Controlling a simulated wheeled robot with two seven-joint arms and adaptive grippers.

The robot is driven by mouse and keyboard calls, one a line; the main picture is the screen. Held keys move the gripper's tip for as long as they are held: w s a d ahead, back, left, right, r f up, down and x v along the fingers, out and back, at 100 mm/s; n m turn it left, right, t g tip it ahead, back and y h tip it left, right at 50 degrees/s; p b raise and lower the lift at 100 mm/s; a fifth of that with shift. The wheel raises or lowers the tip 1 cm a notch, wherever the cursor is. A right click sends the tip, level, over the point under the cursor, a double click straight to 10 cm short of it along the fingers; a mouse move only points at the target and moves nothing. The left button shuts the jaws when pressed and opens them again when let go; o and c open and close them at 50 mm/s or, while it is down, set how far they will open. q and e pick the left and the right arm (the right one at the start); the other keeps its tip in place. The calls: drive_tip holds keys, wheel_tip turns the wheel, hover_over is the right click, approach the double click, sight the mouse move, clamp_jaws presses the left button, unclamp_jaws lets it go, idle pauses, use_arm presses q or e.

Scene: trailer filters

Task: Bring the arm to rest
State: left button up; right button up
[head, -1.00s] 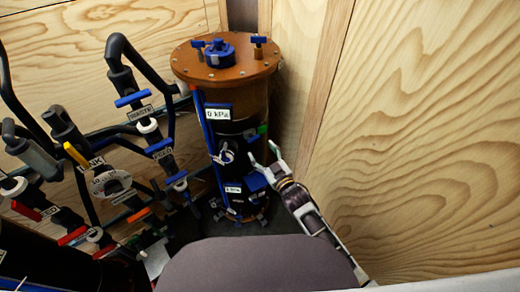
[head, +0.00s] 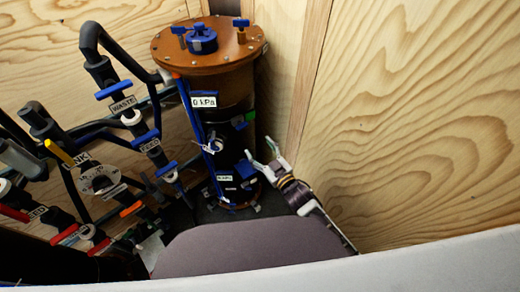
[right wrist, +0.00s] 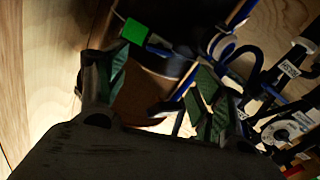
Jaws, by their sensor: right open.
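My right gripper (head: 264,160) is open and empty in the head view, just right of the lower part of the filter column. It also shows in the right wrist view (right wrist: 155,85), its two fingers spread wide with nothing between them. The filter column (head: 237,95) stands upright with an orange-brown lid, a blue cap on top and a "0 kPa" label. A small gap seems to lie between the fingertips and the column; I cannot tell exactly how wide. My left gripper is not in view.
Black pipes with blue-handled valves (head: 113,90), labelled WASTE and FEED, stand left of the column. More valves with red, orange and yellow handles are at the lower left. A wooden wall (head: 420,120) rises close on the right of my right arm.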

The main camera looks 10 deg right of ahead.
drive_tip(key=shift+f, duration=0.1)
idle(0.3)
